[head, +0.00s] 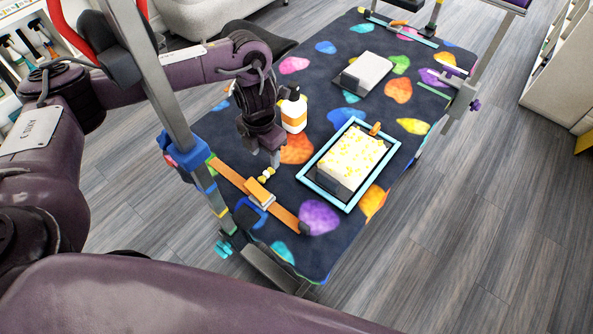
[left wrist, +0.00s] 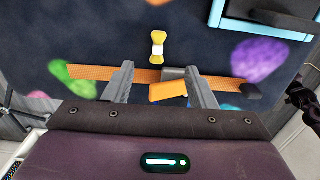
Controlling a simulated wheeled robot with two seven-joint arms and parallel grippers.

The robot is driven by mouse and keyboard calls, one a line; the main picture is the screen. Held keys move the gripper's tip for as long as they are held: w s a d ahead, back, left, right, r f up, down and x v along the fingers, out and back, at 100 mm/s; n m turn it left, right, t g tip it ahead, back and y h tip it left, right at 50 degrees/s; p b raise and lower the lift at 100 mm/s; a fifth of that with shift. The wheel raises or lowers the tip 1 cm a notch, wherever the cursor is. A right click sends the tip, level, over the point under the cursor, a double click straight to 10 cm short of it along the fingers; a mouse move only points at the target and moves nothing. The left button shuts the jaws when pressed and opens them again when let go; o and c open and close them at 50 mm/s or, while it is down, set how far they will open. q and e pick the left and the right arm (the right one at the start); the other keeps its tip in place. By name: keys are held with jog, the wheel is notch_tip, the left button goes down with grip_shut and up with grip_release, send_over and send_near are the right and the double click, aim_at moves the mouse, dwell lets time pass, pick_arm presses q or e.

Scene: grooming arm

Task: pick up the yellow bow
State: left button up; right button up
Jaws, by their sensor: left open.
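The yellow bow (head: 267,174) is small, with a pale middle, and lies on the dark patterned table mat beside an orange strap. In the left wrist view the bow (left wrist: 158,47) lies beyond my fingertips, roughly centred between them. My left gripper (head: 275,158) points down close to the bow in the head view, and the two look apart. In the left wrist view my left gripper (left wrist: 162,73) has its fingers spread with nothing held between them. My right gripper is not in view.
An orange strap (head: 228,172) with a buckle crosses the table's near end. A bottle (head: 294,115), a blue-rimmed tray (head: 311,184) holding a yellow-speckled block, and a grey-white brush-like item (head: 371,70) stand farther in. A metal post (head: 150,70) rises at the left edge.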

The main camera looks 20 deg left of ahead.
aim_at(266, 172)
pick_arm(q)
jog(key=f, duration=0.2)
jog(key=a+f+b, duration=0.1)
jog(key=f, duration=0.1)
jog(key=shift+s, duration=0.35)
jog(key=f, duration=0.1)
jog(key=f+b, duration=0.1)
jog(key=shift+w+d+f, duration=0.2)
jog(key=shift+d+f, duration=0.15)
jog(key=shift+f, duration=0.55)
jog(key=shift+a, duration=0.1)
jog(key=c, duration=0.8)
jog(key=shift+c, duration=1.2)
jog(key=shift+r, duration=0.15)
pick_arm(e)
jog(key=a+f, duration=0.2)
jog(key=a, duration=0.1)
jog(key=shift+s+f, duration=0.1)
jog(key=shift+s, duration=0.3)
